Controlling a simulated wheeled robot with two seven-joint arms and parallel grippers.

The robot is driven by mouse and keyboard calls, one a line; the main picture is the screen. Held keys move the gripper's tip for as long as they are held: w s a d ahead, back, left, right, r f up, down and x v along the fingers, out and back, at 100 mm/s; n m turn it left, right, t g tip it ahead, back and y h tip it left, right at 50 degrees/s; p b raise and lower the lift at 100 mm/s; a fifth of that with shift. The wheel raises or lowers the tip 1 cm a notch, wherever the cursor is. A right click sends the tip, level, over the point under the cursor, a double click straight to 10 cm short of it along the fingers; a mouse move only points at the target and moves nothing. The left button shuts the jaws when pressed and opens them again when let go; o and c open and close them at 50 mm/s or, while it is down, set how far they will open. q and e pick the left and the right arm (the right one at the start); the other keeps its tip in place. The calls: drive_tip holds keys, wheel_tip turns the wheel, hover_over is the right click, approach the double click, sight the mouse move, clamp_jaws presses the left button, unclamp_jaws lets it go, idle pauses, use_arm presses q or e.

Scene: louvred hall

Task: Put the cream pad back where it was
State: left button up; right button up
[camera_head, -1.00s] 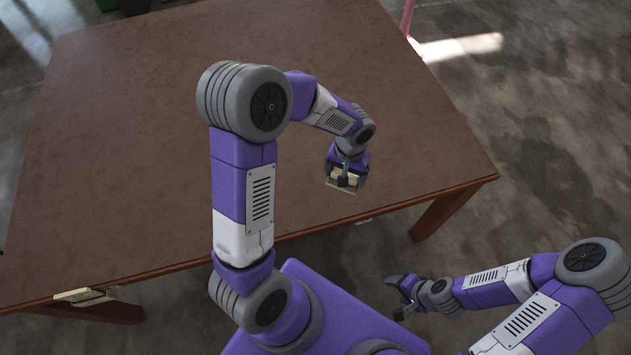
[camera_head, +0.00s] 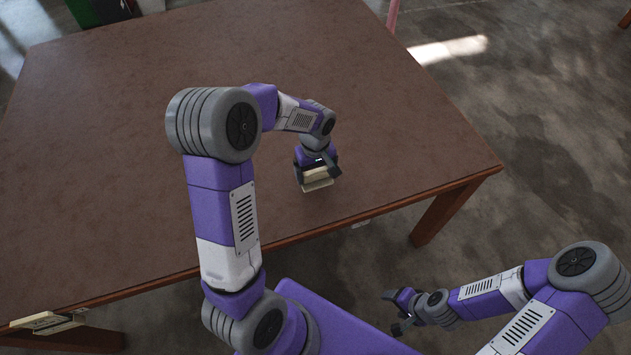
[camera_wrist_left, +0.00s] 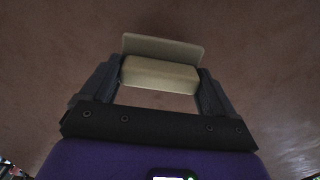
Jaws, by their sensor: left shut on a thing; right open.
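The cream pad (camera_head: 318,184) is held in my left gripper (camera_head: 318,172) over the brown table, near its front edge and right of the middle. In the left wrist view the pad (camera_wrist_left: 160,72) shows as a block with a thin plate behind it, between the two dark fingers of the left gripper (camera_wrist_left: 158,84), which are shut on it. I cannot tell whether the pad touches the table. My right gripper (camera_head: 394,315) is open and empty, off the table's front edge at the lower right.
The brown tabletop (camera_head: 110,130) is bare and clear around the left gripper. A pale wooden and metal piece (camera_head: 45,321) sits at the table's front left edge. Dark and green objects (camera_head: 90,10) stand beyond the back left edge. A pink post (camera_head: 393,14) stands behind the table.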

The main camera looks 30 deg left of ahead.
sight(316, 179)
use_arm(q)
wheel_tip(316, 179, down, 4)
drive_tip(key=shift+f+b, duration=0.1)
drive_tip(key=shift+b, duration=0.45)
drive_tip(key=o, duration=0.8)
drive_tip(key=shift+f, duration=0.15)
drive_tip(key=shift+c, duration=0.2)
drive_tip(key=shift+r, duration=0.35)
wheel_tip(316, 179, up, 12)
drive_tip(key=p, duration=0.3)
drive_tip(key=shift+f, duration=0.1)
